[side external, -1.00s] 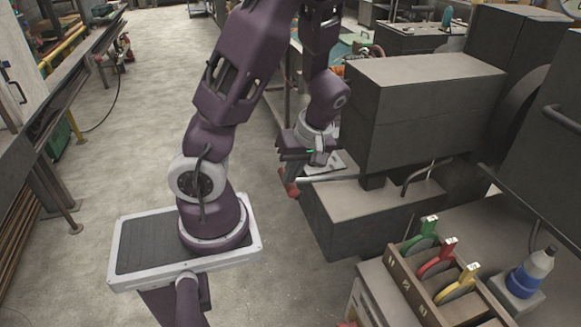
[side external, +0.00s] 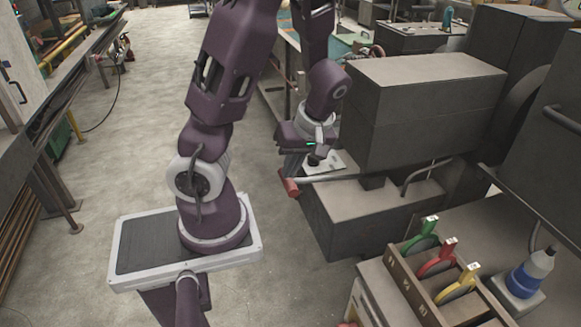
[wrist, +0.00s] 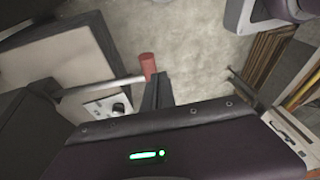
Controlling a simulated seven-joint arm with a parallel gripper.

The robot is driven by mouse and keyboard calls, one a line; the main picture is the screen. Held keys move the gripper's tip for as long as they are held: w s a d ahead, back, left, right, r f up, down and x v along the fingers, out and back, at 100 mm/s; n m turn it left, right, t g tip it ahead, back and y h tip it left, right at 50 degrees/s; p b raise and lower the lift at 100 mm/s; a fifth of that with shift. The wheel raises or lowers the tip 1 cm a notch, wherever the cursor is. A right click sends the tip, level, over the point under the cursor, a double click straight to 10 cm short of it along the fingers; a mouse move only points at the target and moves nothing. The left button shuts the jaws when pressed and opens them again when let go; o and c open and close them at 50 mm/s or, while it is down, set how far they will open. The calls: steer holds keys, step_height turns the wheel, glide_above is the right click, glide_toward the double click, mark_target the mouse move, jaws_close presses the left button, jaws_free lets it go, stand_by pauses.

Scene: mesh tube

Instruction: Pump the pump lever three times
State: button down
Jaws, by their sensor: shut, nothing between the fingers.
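The pump lever is a pale metal rod (side external: 330,179) with a red grip (side external: 289,186) at its left end. It sticks out roughly level from the front of the grey machine. My gripper (side external: 292,168) is at the lever's outer end, just above the grip in the side view. In the wrist view the red grip (wrist: 148,64) and rod (wrist: 112,86) show beyond my shut dark fingers (wrist: 157,84). The fingertips are close beside the grip, with nothing between them. I cannot tell whether they touch the lever.
The machine's large grey block (side external: 425,105) stands right of my gripper, above a lower base (side external: 370,215). A light plate with a dark knob (wrist: 108,108) lies near the rod. A wooden rack (side external: 430,285) of coloured-handled tools stands at front right. Open floor lies left.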

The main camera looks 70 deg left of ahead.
steer(key=w+r, duration=0.7)
steer(key=r, duration=0.3)
steer(key=shift+f, duration=0.1)
glide_above(296, 182)
steer(key=f, duration=1.2)
steer(key=shift+w, duration=0.35)
steer(key=shift+s+f, duration=0.25)
steer(key=shift+f, duration=0.05)
steer(key=shift+f, duration=0.1)
